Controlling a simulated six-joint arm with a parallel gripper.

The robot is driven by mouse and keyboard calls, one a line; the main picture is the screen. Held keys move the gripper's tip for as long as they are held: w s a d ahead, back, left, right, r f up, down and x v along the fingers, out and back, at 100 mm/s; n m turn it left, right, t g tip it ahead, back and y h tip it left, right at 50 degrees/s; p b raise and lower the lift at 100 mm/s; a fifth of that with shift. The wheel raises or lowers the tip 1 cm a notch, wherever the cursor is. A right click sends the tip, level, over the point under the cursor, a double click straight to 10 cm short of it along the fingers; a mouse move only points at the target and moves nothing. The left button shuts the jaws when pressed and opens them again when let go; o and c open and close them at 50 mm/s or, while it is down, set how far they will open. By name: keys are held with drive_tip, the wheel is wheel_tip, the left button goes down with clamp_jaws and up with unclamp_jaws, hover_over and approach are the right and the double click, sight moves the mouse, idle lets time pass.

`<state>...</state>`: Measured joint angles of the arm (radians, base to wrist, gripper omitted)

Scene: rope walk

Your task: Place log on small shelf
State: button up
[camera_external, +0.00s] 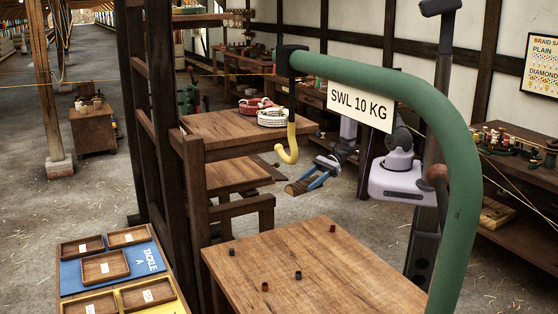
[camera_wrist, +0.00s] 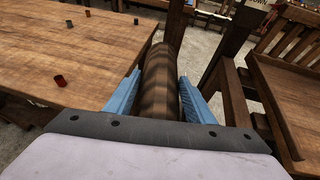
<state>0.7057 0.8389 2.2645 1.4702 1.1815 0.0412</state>
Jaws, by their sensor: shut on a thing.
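My gripper (camera_external: 316,180) has blue fingers and is shut on a brown log (camera_external: 300,187). In the wrist view the striped log (camera_wrist: 161,85) lies lengthwise between the two fingers (camera_wrist: 160,97) and points away from my wrist. The log is in the air, above and behind the front wooden table (camera_external: 290,265) in the external view. A small wooden shelf (camera_external: 235,178) sits low in the wooden stand, left of my gripper and apart from it. I cannot tell for sure that this is the small shelf of the task.
A green hook frame (camera_external: 440,110) with a yellow hook (camera_external: 288,153) stands in the foreground. Rope coils (camera_external: 270,117) lie on the stand's upper board (camera_external: 215,130). Several small pegs stand on the front table. Trays (camera_external: 102,267) lie at lower left. Dark posts (camera_external: 180,120) rise beside the stand.

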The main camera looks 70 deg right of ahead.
drive_tip(key=shift+w+a+r+b, duration=0.1)
drive_tip(key=shift+a+b, duration=0.2)
drive_tip(key=shift+a, duration=0.25)
drive_tip(key=a+n+g+b, duration=0.1)
drive_tip(key=a, duration=0.2)
drive_tip(key=a+r+n+y+b, duration=0.1)
drive_tip(key=a, duration=0.1)
drive_tip(key=a+n+g+b, duration=0.1)
drive_tip(key=a, duration=0.2)
drive_tip(key=shift+s+a+r+g+y, duration=0.2)
drive_tip(key=shift+a+r+g+y, duration=0.1)
drive_tip(key=shift+a, duration=0.05)
drive_tip(key=s+a+r+n+g+b, duration=0.2)
drive_tip(key=s+a+n+g+b, duration=0.3)
drive_tip(key=a, duration=0.4)
drive_tip(key=s+a+r+n+g+b, duration=0.25)
drive_tip(key=s+a, duration=0.35)
drive_tip(key=a, duration=0.3)
drive_tip(key=n+g+h+b, duration=0.2)
drive_tip(key=n+g+h, duration=0.1)
drive_tip(key=n+g, duration=0.35)
hover_over(327, 282)
wheel_tip(327, 282, down, 4)
drive_tip(key=shift+m+g, duration=0.3)
drive_tip(key=shift+m, duration=0.1)
drive_tip(key=shift+f+p, duration=0.3)
drive_tip(key=shift+f, duration=4.7)
